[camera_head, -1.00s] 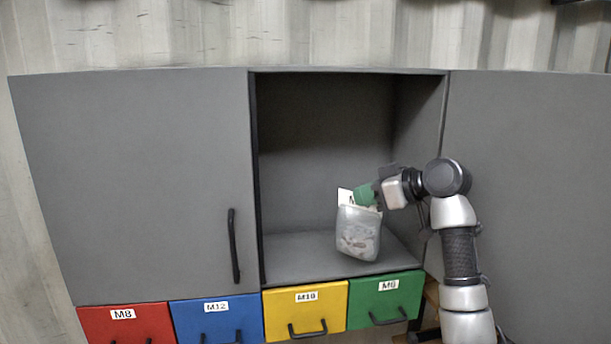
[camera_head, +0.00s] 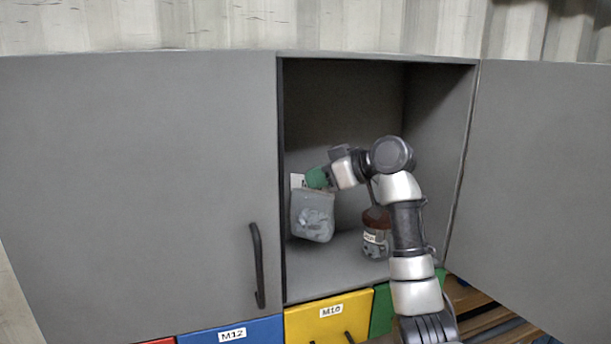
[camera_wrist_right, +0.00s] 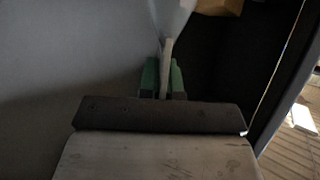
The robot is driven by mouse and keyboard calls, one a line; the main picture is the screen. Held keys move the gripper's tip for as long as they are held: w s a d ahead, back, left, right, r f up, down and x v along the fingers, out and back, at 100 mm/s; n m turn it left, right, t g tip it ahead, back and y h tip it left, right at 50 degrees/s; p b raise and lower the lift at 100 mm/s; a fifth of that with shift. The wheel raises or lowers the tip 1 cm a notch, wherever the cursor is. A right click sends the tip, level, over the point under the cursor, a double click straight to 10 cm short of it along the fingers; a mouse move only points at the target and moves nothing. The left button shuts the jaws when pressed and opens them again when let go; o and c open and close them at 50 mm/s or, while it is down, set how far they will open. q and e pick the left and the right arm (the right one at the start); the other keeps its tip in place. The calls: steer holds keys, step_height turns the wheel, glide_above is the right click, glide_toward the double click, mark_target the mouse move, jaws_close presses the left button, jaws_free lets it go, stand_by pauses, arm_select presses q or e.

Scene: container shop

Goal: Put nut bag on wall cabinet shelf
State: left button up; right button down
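The nut bag (camera_head: 313,218) is a clear bag of grey pieces with a white label at its top. My right gripper (camera_head: 318,178), with green fingers, is shut on the bag's top edge. The bag hangs slightly tilted in the left part of the open wall cabinet compartment, over the grey shelf (camera_head: 325,283). I cannot tell whether its bottom touches the shelf. In the right wrist view the bag's pale top edge (camera_wrist_right: 167,55) is pinched between the green fingers (camera_wrist_right: 164,80). My left gripper is not in view.
A jar (camera_head: 376,236) with a reddish-brown top stands on the shelf right of the bag, partly behind my right arm. A closed grey door (camera_head: 140,190) with a black handle is on the left, another grey panel (camera_head: 550,180) on the right. Coloured drawers (camera_head: 325,325) sit below.

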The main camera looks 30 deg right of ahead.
mark_target(326, 192)
steer(key=s+f+b, duration=0.1)
steer(key=d+f+b, duration=0.1)
steer(key=f, duration=0.1)
steer(key=shift+s+b, duration=0.35)
steer(key=shift+s, duration=0.05)
steer(key=f, duration=0.1)
steer(key=f+b, duration=0.1)
steer(key=w+b, duration=0.1)
steer(key=shift+a+f, duration=0.25)
steer(key=shift+f, duration=0.15)
steer(key=shift+s+f, duration=0.1)
steer(key=shift+f, duration=0.05)
steer(key=shift+s+d+b, duration=0.1)
steer(key=shift+s+b, duration=0.05)
steer(key=shift+b, duration=0.2)
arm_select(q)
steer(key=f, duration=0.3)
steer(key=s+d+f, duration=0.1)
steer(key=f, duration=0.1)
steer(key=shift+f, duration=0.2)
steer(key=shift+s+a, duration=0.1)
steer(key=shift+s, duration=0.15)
arm_select(e)
steer(key=shift+f, duration=0.1)
